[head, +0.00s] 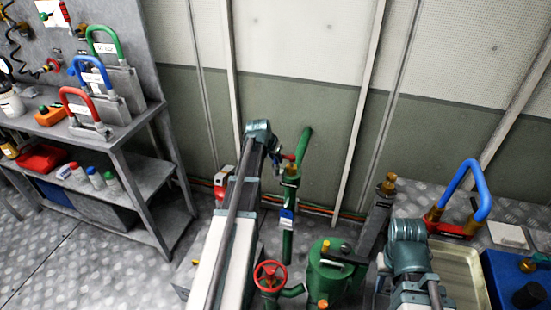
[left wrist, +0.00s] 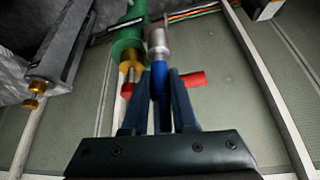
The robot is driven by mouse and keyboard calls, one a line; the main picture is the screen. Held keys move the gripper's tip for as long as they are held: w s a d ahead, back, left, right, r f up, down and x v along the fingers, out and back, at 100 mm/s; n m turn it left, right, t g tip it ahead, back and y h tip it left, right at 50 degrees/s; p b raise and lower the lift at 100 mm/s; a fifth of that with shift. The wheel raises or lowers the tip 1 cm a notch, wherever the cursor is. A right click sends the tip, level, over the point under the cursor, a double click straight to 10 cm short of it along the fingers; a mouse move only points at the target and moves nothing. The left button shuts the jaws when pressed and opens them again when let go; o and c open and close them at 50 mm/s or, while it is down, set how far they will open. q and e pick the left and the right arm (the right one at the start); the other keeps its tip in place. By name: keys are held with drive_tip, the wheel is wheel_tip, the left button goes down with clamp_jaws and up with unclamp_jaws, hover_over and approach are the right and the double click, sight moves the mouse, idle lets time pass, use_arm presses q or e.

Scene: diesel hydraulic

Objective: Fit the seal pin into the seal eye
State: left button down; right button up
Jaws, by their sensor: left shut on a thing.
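My left gripper (head: 277,158) is at the upright valve pipe in the head view. In the left wrist view its two dark fingers (left wrist: 163,78) are shut on a slim blue piece with a silver tip, which I take to be the seal pin (left wrist: 158,72). The silver tip (left wrist: 157,40) points away from the fingers, beside the green pipe (left wrist: 128,42) and its brass fitting (left wrist: 131,62). I cannot tell whether the tip touches the pipe. A small red piece (left wrist: 193,78) sticks out beside the fingers. I cannot make out the seal eye. My right gripper is not visible.
A green lever (head: 304,145) rises above the valve; a blue tag (head: 287,218) hangs below. A red handwheel (head: 270,274) and green canister (head: 325,285) stand nearer. A blue shackle (head: 468,185) is at right. A workbench (head: 135,120) with coloured shackles is at left.

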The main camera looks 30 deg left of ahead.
use_arm(q)
drive_tip(key=shift+f+b, duration=0.65)
drive_tip(key=shift+f, duration=0.05)
drive_tip(key=c, duration=0.6)
unclamp_jaws()
drive_tip(key=shift+r, duration=0.15)
drive_tip(key=p+v, duration=1.2)
drive_tip(key=v, duration=0.1)
drive_tip(key=shift+s+r, duration=0.25)
